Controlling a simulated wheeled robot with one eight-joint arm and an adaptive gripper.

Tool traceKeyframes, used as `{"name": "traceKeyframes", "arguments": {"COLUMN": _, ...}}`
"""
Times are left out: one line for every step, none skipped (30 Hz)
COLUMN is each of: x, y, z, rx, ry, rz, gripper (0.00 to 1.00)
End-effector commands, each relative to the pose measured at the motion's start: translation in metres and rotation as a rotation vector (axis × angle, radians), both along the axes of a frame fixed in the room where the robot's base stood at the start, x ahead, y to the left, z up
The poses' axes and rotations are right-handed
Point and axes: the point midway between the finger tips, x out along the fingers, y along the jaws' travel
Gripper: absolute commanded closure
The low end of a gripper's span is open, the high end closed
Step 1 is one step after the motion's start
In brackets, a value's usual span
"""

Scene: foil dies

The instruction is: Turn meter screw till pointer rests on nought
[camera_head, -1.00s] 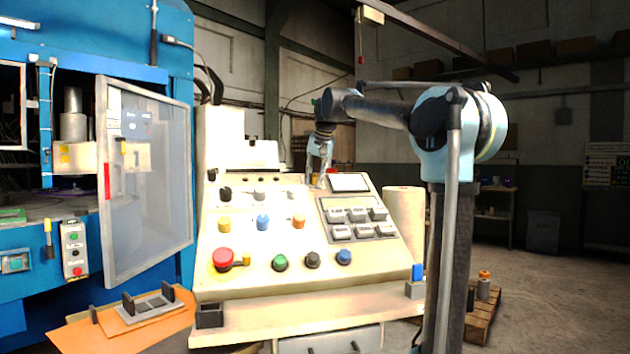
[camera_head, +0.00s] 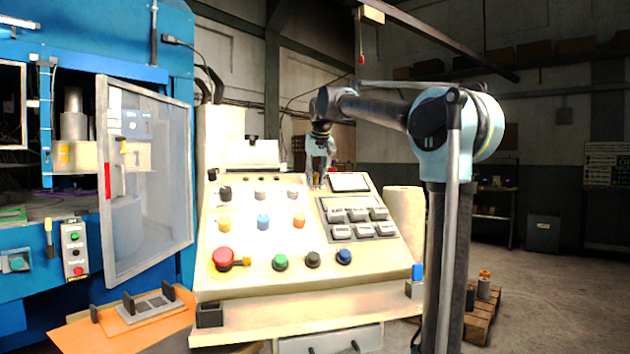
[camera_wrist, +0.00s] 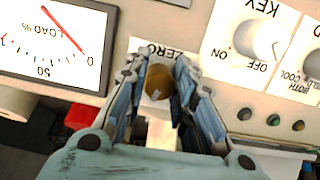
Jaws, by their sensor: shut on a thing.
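The zero screw (camera_wrist: 158,79) is a brass-coloured round head at the ZERO label, seen in the wrist view. My gripper (camera_wrist: 160,92) is shut on it, a finger on each side; the fingers hide its edges. The load meter (camera_wrist: 70,72) is at the upper left, upside down in this view. Its red pointer (camera_wrist: 62,30) ends close beside the 0 mark; I cannot tell whether it lies exactly on it. In the head view my gripper (camera_head: 319,172) reaches down to the console's upper edge, too small there to show its grip.
The KEY switch (camera_wrist: 258,40) stands right of my gripper in the wrist view. The sloping console (camera_head: 310,225) carries several coloured buttons and a red mushroom button (camera_head: 222,259). A blue machine with an open clear door (camera_head: 148,190) stands to the left.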

Motion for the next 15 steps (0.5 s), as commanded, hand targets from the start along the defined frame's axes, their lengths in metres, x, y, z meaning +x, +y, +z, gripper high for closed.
{"name": "traceKeyframes", "arguments": {"x": 0.0002, "y": -0.0004, "z": -0.0001, "rx": -0.018, "ry": -0.006, "rz": 0.024, "gripper": 1.0}}
{"name": "traceKeyframes", "arguments": {"x": 0.0002, "y": -0.0004, "z": -0.0001, "rx": -0.029, "ry": -0.009, "rz": 0.041, "gripper": 1.0}}
{"name": "traceKeyframes", "arguments": {"x": 0.0002, "y": -0.0005, "z": -0.0001, "rx": -0.042, "ry": -0.013, "rz": 0.062, "gripper": 1.0}}
{"name": "traceKeyframes", "arguments": {"x": 0.0003, "y": -0.0007, "z": -0.0001, "rx": -0.052, "ry": -0.016, "rz": 0.076, "gripper": 1.0}}
{"name": "traceKeyframes", "arguments": {"x": 0.0003, "y": -0.0008, "z": -0.0001, "rx": -0.061, "ry": -0.019, "rz": 0.09, "gripper": 1.0}}
{"name": "traceKeyframes", "arguments": {"x": 0.0004, "y": -0.001, "z": -0.0001, "rx": -0.073, "ry": -0.022, "rz": 0.107, "gripper": 1.0}}
{"name": "traceKeyframes", "arguments": {"x": 0.0004, "y": -0.0011, "z": -0.0001, "rx": -0.081, "ry": -0.025, "rz": 0.118, "gripper": 1.0}}
{"name": "traceKeyframes", "arguments": {"x": 0.0004, "y": -0.0012, "z": -0.0001, "rx": -0.088, "ry": -0.027, "rz": 0.129, "gripper": 1.0}}
{"name": "traceKeyframes", "arguments": {"x": 0.0005, "y": -0.0013, "z": -0.0001, "rx": -0.097, "ry": -0.03, "rz": 0.141, "gripper": 1.0}}
{"name": "traceKeyframes", "arguments": {"x": 0.0005, "y": -0.0013, "z": -0.0001, "rx": -0.102, "ry": -0.03, "rz": 0.15, "gripper": 1.0}}
{"name": "traceKeyframes", "arguments": {"x": 0.0005, "y": -0.0014, "z": -0.0001, "rx": -0.108, "ry": -0.032, "rz": 0.157, "gripper": 1.0}}
{"name": "traceKeyframes", "arguments": {"x": 0.0005, "y": -0.0015, "z": -0.0001, "rx": -0.113, "ry": -0.034, "rz": 0.165, "gripper": 1.0}}
{"name": "traceKeyframes", "arguments": {"x": 0.0007, "y": -0.0016, "z": -0.0001, "rx": -0.117, "ry": -0.035, "rz": 0.172, "gripper": 1.0}}
{"name": "traceKeyframes", "arguments": {"x": 0.0007, "y": -0.0016, "z": 0.0, "rx": -0.121, "ry": -0.036, "rz": 0.177, "gripper": 1.0}}
{"name": "traceKeyframes", "arguments": {"x": 0.0007, "y": -0.0018, "z": 0.0, "rx": -0.124, "ry": -0.037, "rz": 0.183, "gripper": 1.0}}
